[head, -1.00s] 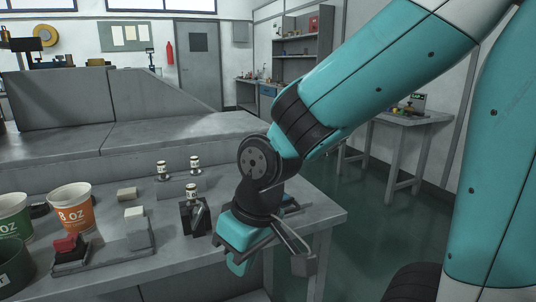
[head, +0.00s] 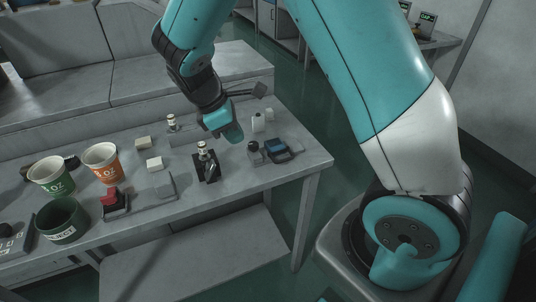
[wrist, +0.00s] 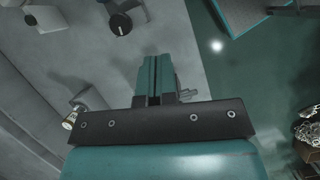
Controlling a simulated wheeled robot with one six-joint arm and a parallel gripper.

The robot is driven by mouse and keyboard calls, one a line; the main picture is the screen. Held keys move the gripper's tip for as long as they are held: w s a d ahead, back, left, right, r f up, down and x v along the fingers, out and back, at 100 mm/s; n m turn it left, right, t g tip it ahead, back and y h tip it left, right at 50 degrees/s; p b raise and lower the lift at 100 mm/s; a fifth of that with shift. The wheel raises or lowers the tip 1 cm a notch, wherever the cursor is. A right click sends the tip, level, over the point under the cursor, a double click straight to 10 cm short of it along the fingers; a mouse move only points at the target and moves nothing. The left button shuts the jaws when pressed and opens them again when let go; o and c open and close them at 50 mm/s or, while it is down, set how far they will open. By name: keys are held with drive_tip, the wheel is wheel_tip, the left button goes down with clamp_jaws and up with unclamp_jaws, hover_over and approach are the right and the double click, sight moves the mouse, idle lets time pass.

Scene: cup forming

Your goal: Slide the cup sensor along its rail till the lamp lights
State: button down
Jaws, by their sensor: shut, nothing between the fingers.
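A black stand (head: 207,168) with a small labelled white cylinder (head: 203,149) on top is on the bench. A grey plate (head: 135,208) carries a pale block (head: 163,184) and a red-topped black switch (head: 115,203). I cannot tell which part is the cup sensor or its rail, and I make out no lit lamp. My gripper (head: 236,136) is above the bench, behind and right of the black stand, shut and empty. In the wrist view its teal fingers (wrist: 154,82) lie together. Another labelled cylinder (head: 171,120) stands left of the gripper.
A green cup (head: 52,178), an orange cup (head: 104,162) and a dark green reject bin (head: 62,222) stand at the left. The front right bench corner (head: 310,165) is clear.

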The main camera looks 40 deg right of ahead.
sight(275, 162)
drive_tip(key=x, duration=1)
drive_tip(key=shift+s+d+p, duration=0.15)
drive_tip(key=shift+d+p, duration=0.1)
drive_tip(key=shift+p, duration=0.15)
drive_tip(key=shift+s+d+r+p, duration=0.2)
drive_tip(key=shift+s+d, duration=0.1)
drive_tip(key=shift+d, duration=0.25)
drive_tip(key=shift+s+d+r+p, duration=0.1)
drive_tip(key=shift+s+d+p, duration=0.15)
drive_tip(key=shift+d, duration=0.3)
drive_tip(key=shift+s+d+f, duration=0.15)
drive_tip(key=shift+s+d, duration=0.15)
drive_tip(key=shift+d, duration=0.15)
drive_tip(key=shift+s+d+r+p, duration=0.2)
drive_tip(key=shift+d+p, duration=0.25)
drive_tip(key=shift+p, duration=0.05)
drive_tip(key=shift+f, duration=0.15)
drive_tip(key=shift+a, duration=0.1)
